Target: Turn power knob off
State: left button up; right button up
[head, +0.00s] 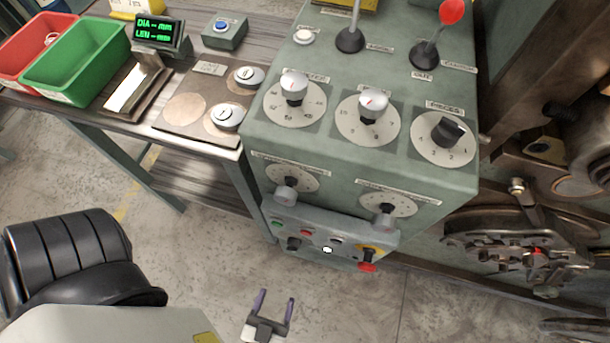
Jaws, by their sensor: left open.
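The green-grey control cabinet (345,165) stands in the middle of the head view. Its low front panel (325,225) carries a small black knob (293,244) at the lower left, a green button (277,224), a red button (306,232) and a red stop button (367,267) on a yellow plate. The labels there are too small to read, so I cannot tell for sure which knob is the power knob. My left gripper (276,305) is open and empty, its purple-tipped fingers pointing up the picture, below and apart from the panel. My right gripper is not in view.
Several dial knobs, one a black knob (448,132), and a red-topped lever (451,12) sit higher on the cabinet. A workbench (215,134) with a green bin (75,60) is at left. Machinery (525,240) is at right. The floor below the panel is clear.

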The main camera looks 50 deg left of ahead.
aim_at(292, 250)
pick_arm(q)
jog(key=shift+b+x, duration=1.95)
jog(key=shift+x, duration=4.45)
jog(key=shift+a, duration=0.1)
jog(key=c, duration=0.9)
jog(key=shift+r, duration=0.1)
